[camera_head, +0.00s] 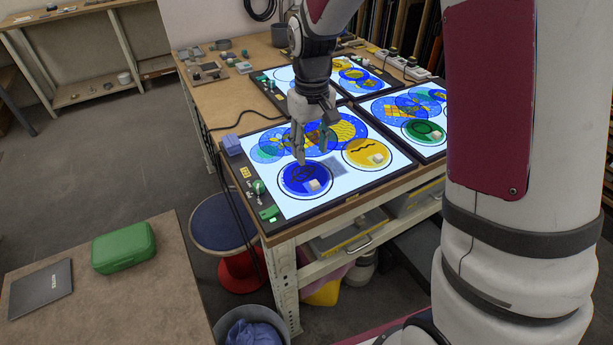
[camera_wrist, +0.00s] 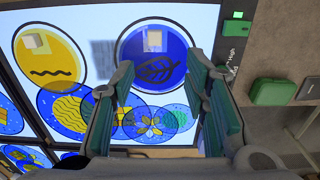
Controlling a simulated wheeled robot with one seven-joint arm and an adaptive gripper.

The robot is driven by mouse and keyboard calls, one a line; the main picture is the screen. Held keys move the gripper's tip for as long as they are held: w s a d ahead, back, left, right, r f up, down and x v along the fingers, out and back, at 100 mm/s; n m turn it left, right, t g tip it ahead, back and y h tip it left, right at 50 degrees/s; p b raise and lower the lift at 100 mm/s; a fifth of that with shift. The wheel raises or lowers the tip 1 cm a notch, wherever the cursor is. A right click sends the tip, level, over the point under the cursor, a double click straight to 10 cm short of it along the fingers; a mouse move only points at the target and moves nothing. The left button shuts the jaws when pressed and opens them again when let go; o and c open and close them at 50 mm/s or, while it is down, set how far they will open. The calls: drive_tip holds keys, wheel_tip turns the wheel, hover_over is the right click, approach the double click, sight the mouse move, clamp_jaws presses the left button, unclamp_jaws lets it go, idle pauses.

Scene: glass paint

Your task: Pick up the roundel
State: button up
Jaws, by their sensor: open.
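A blue roundel (camera_head: 297,184) with a dark leaf drawing lies on the near light panel (camera_head: 350,188), with a small white block on it. A yellow roundel (camera_head: 360,146) with a wavy line and a similar block lies to its right. In the wrist view the blue roundel (camera_wrist: 170,60) lies beyond the fingertips, and the yellow roundel (camera_wrist: 62,58) is to the left. My gripper (camera_head: 313,152) is open and empty above the panel, close to the far edge of the blue roundel. In the wrist view its fingers (camera_wrist: 160,76) stand wide apart.
Overlapping patterned discs (camera_head: 335,130) show on the panel behind the blue roundel. Other lit panels with discs stand behind and to the right. A blue-grey box (camera_head: 232,145) and small green items (camera_head: 269,213) sit along the panel's left side. A green case (camera_head: 123,248) rests on a separate table.

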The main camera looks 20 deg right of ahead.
sight(312, 177)
wheel_tip(312, 177, down, 5)
drive_tip(key=shift+f, duration=0.1)
drive_tip(key=shift+w+d+f+p, duration=0.1)
drive_tip(key=shift+f+p, duration=0.05)
drive_tip(key=shift+f, duration=0.75)
drive_tip(key=shift+w+d+f+p, duration=0.1)
drive_tip(key=shift+d+f+p, duration=0.05)
drive_tip(key=shift+f, duration=0.75)
drive_tip(key=shift+w+d+f+p, duration=0.1)
drive_tip(key=shift+f+p, duration=0.05)
drive_tip(key=shift+f, duration=0.75)
clamp_jaws()
